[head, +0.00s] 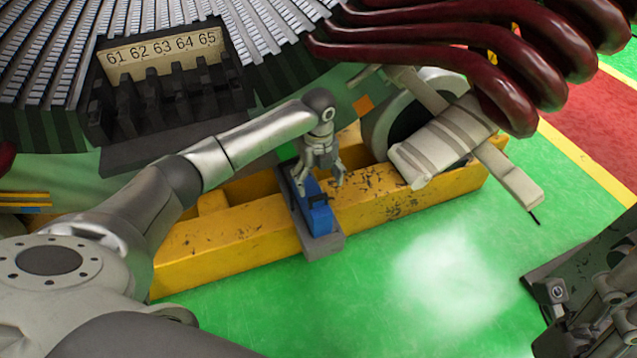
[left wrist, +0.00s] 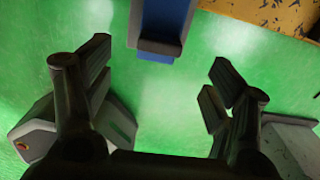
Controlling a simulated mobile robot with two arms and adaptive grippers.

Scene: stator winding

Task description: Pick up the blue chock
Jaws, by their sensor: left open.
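The blue chock (head: 320,219) sits in a grey holder (head: 325,243) that lies across the yellow beam. Its far part is partly hidden by my left gripper (head: 320,186), which reaches in from above with its fingers apart and empty. In the left wrist view the blue chock (left wrist: 166,18) shows at the top edge, ahead of the open fingers of my left gripper (left wrist: 155,95). Green floor shows between the fingers, and the chock is cut off by the frame. Dark jointed parts at the lower right of the head view look like my right gripper (head: 600,300); its jaws are unclear.
The yellow beam (head: 235,245) runs below the stator with its slot tray (head: 165,95) numbered 61 to 65. A grey-white wrapped part (head: 440,150) lies at the beam's right end. Dark red coils (head: 470,50) hang above it. Green floor (head: 440,260) is clear in front.

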